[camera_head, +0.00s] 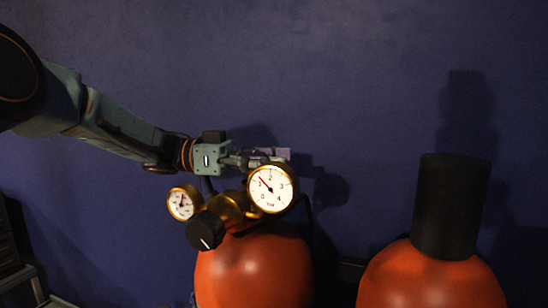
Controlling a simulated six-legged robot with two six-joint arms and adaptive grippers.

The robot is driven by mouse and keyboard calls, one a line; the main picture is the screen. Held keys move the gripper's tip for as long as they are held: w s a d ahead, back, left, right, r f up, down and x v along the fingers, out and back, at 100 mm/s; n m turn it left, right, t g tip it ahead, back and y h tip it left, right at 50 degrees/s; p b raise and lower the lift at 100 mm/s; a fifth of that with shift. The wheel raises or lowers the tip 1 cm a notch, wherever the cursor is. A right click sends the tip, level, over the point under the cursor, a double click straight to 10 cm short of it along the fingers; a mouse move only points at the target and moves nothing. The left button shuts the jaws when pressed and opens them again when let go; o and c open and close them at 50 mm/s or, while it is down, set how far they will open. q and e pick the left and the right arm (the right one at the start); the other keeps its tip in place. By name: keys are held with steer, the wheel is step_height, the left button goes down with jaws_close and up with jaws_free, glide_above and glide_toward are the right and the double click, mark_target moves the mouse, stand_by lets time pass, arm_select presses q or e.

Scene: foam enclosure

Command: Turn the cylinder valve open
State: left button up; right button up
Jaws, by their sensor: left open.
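An orange gas cylinder (255,270) stands at the lower middle, with a brass regulator (230,206) on its top. The regulator carries a large white gauge (272,188), a small gauge (182,203) and a black knob with a pale mark (205,231). My left gripper (275,157) is open just above and behind the large gauge. The gauge partly covers its fingers, so I cannot tell whether they touch anything. The cylinder valve itself is not clearly visible; it seems hidden behind the gauge and regulator. My right gripper is not in view.
A second orange cylinder (430,280) with a black cap (450,207) stands at the right. A dark blue wall (370,70) is behind both. A dark hose (309,218) runs down beside the large gauge. Grey frame pieces (22,278) show at the lower left.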

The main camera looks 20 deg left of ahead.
arm_select(q)
steer(key=shift+s+a+r, duration=0.1)
steer(key=shift+s, duration=0.05)
steer(key=shift+c, duration=1.1)
steer(key=shift+s+r, duration=0.15)
steer(key=shift+s, duration=0.2)
steer(key=c, duration=0.3)
steer(key=shift+w, duration=0.25)
steer(key=c, duration=0.6)
steer(key=shift+d, duration=0.2)
steer(key=shift+c, duration=0.6)
